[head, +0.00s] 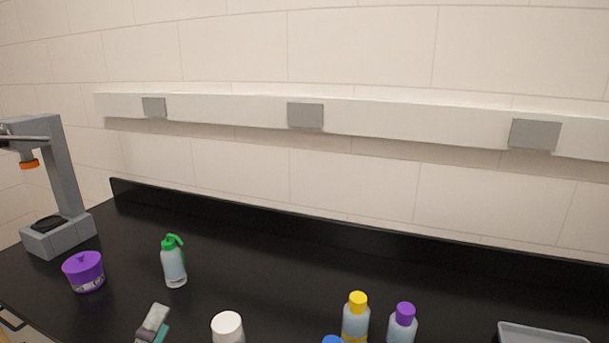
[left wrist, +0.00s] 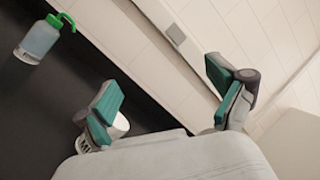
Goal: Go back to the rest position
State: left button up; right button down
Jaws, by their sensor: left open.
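My left gripper (head: 153,322) shows at the bottom edge of the head view, left of centre, as a grey finger with a teal pad. The rest of it is cut off by the frame. In the left wrist view my left gripper (left wrist: 167,88) has its two teal-padded fingers wide apart, with nothing between them. It is open and empty. A clear wash bottle with a green top (head: 174,262) stands upright on the black bench, beyond the gripper. The wash bottle also shows in the left wrist view (left wrist: 38,42), apart from the fingers. My right gripper is not in view.
The black bench (head: 260,270) runs along a tiled wall. A grey stand (head: 66,175) and a purple-lidded jar (head: 84,272) are at left. A white-capped container (head: 227,327), yellow-capped bottle (head: 356,318), purple-capped bottle (head: 402,325) and grey tray (head: 540,334) line the front.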

pick_arm(q)
jog(key=s+a+f+n+g+y, duration=0.3)
jog(key=s+f+n+g+y, duration=0.15)
jog(key=f+n, duration=0.45)
jog(key=s+a+f+n+g+y, duration=0.3)
jog(key=a+f+n+g+y, duration=0.15)
jog(key=f+n, duration=0.5)
jog(key=s+d+f+n+g+h, duration=0.2)
jog(key=s+d+f+g, duration=0.25)
jog(key=s, duration=0.25)
jog(key=s+d+f+n+g+h, duration=0.3)
jog(key=s+d+g, duration=0.2)
jog(key=s+d, duration=0.15)
notch_tip(320, 180, down, 27)
jog(key=s, duration=0.2)
jog(key=s+a+f+g, duration=0.2)
jog(key=s+a+f, duration=0.1)
jog(key=s+f, duration=1.2)
jog(key=shift+s+f+m+y, duration=0.3)
jog(key=shift+s+f+m, duration=0.1)
jog(key=shift+s, duration=0.35)
